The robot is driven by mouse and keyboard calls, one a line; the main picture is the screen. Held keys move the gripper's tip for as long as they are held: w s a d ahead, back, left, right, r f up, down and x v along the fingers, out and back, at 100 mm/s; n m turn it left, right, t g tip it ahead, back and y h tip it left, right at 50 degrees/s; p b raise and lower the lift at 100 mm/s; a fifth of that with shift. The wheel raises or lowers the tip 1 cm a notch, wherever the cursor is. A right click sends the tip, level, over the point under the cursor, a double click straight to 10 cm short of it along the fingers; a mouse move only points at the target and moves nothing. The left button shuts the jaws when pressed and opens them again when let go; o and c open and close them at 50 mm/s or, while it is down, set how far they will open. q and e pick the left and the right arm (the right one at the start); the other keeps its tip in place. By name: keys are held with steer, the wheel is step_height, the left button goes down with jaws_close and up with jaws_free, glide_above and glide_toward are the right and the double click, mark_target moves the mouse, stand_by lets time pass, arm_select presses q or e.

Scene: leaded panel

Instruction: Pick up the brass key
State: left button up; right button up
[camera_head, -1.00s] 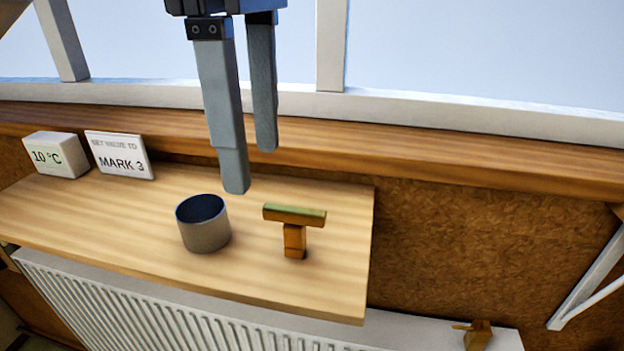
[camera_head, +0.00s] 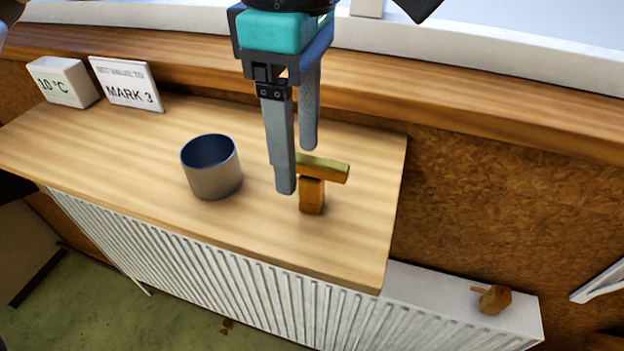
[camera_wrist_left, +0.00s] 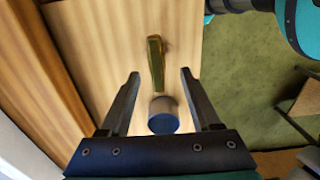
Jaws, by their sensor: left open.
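The brass key (camera_head: 312,195) is T-shaped, with a greenish top bar over an orange-brown stem, and stands upright on the wooden shelf. My left gripper (camera_head: 297,168) is open, with its fingers pointing down. In the head view its nearer finger overlaps the left end of the key's bar. In the left wrist view the key (camera_wrist_left: 155,62) shows between and just beyond the fingertips, with nothing gripped. I cannot tell whether a finger touches it. My right gripper is not in view.
A grey cup (camera_head: 213,170) stands left of the key on the shelf (camera_head: 130,165). A 10 °C block (camera_head: 63,82) and a MARK 3 card (camera_head: 127,84) stand at the back left. A white radiator (camera_head: 420,300) runs below, with a brass-coloured fitting (camera_head: 493,299) at its right.

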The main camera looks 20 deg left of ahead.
mark_target(298, 170)
arm_select(q)
steer(key=shift+w+f+p, duration=0.15)
steer(key=shift+f+p, duration=0.35)
steer(key=shift+f, duration=2.1)
jaws_close()
